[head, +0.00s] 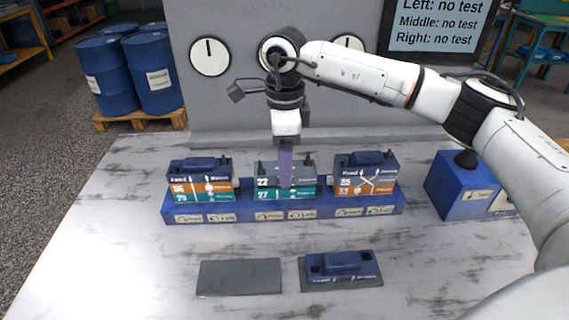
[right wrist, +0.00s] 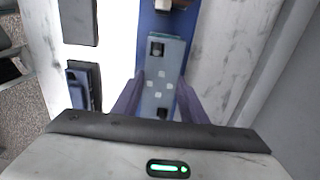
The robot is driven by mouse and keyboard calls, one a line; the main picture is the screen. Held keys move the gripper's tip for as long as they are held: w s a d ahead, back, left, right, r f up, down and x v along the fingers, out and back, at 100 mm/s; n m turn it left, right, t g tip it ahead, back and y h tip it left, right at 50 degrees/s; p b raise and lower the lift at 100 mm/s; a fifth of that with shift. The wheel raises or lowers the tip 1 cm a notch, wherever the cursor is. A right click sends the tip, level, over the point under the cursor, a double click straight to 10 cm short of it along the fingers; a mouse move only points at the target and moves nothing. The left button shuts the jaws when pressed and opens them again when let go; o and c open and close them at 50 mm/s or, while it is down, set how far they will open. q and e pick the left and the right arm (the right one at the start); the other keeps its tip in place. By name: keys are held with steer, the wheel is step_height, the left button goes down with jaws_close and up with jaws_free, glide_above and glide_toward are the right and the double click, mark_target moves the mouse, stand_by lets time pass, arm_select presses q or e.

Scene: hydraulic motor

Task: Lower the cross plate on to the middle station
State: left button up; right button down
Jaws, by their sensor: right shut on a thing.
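My right gripper (head: 285,182) is over the middle station, shut on a grey-blue plate (head: 265,170) marked 22, which I take to be the cross plate. In the right wrist view its two fingers lie along the long sides of this plate (right wrist: 162,62), whose top has pale squares and dark ports. The plate is level, directly above the teal block (head: 270,192) marked 27 of the middle station. I see no clear gap between them, but cannot tell if it is fully seated. My left gripper is not in view.
On the blue base (head: 235,213), the left station (head: 200,180) and right station (head: 366,175) stand close on either side, each with a dark blue cap. In front lie an empty grey pad (head: 240,277) and a dark blue capped part (head: 342,267) on another pad.

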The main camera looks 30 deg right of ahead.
steer(key=shift+f+b, duration=0.35)
steer(key=shift+f, duration=0.15)
steer(key=c, duration=1)
jaws_free()
